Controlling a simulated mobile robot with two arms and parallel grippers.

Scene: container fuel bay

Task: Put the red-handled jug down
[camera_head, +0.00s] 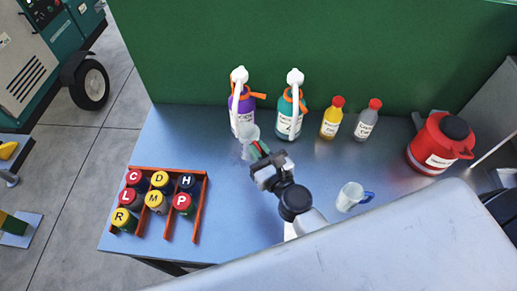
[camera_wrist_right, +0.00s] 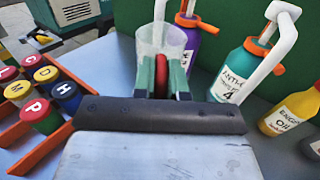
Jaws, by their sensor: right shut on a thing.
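The red-handled jug (camera_head: 249,143) is a clear, see-through cup near the back of the bench, in front of the purple pump bottle (camera_head: 243,109). In the right wrist view the jug (camera_wrist_right: 166,42) is straight ahead, with its red handle (camera_wrist_right: 161,76) between the green fingers. My right gripper (camera_head: 259,150) is shut on that handle; it also shows in the right wrist view (camera_wrist_right: 161,80). The jug looks about upright. I cannot tell whether its base touches the bench. My left gripper is not in view.
A teal pump bottle (camera_head: 287,120), a yellow bottle (camera_head: 331,119) and a grey bottle (camera_head: 367,120) stand along the back. A blue-handled jug (camera_head: 349,196) is at right front, a red can (camera_head: 437,144) further right. An orange rack (camera_head: 205,190) with several lidded jars is left. Bench between rack and gripper is clear.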

